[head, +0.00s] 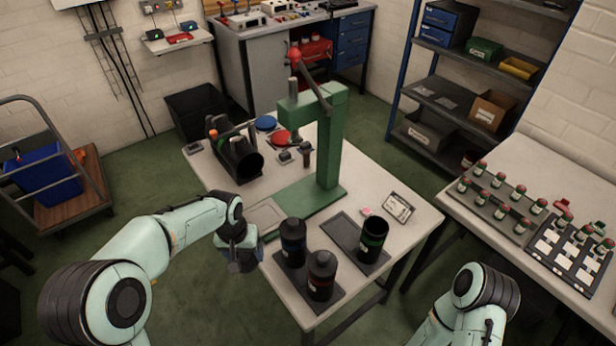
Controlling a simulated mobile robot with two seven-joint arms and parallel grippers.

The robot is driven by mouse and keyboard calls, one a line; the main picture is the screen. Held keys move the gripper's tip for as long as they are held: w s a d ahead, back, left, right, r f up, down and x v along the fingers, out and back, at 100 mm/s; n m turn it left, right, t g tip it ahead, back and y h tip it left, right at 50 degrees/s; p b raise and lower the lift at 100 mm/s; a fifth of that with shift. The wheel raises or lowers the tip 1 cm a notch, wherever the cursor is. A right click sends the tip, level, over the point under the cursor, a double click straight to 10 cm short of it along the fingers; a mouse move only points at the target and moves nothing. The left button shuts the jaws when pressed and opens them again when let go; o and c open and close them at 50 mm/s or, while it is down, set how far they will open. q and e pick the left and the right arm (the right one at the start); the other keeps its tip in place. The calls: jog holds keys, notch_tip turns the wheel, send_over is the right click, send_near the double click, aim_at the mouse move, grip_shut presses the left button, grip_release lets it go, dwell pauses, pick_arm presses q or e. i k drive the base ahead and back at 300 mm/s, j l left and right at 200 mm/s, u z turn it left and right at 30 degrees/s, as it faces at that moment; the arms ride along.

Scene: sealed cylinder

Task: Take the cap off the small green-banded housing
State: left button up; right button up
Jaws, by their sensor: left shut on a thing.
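The small green-banded housing (373,241) stands upright on a dark tray at the right front of the table. Its top looks open, with a dark hollow and no cap on it. My left gripper (243,264) is to its left, well apart from it, by the table's left front edge. It points down and is shut on a small dark thing that looks like the cap, mostly hidden by the fingers. My right arm shows at the bottom right, but its gripper is out of view.
A blue-banded housing (292,246) and another dark capped housing (322,278) stand on a tray at the table's front. A green press (331,150) rises mid-table. A labelled card (398,208) is at the right.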

aim_at(375, 233)
jog(key=j+z, duration=0.45)
jog(key=k+j+z, duration=0.1)
jog(key=j+z, duration=0.35)
jog(key=j, duration=0.15)
jog(key=k+j+z, duration=0.2)
jog(key=j+z, duration=0.5)
jog(key=j, duration=0.15)
jog(key=j+z, duration=0.25)
jog(key=j, duration=0.15)
jog(key=i+j+z, duration=0.1)
jog(key=i+j, duration=0.15)
jog(key=i+j+z, duration=0.1)
jog(key=i+j, duration=0.15)
jog(key=j, duration=0.25)
jog(key=i+j+z, duration=0.15)
jog(key=j, duration=0.2)
jog(key=i, duration=0.05)
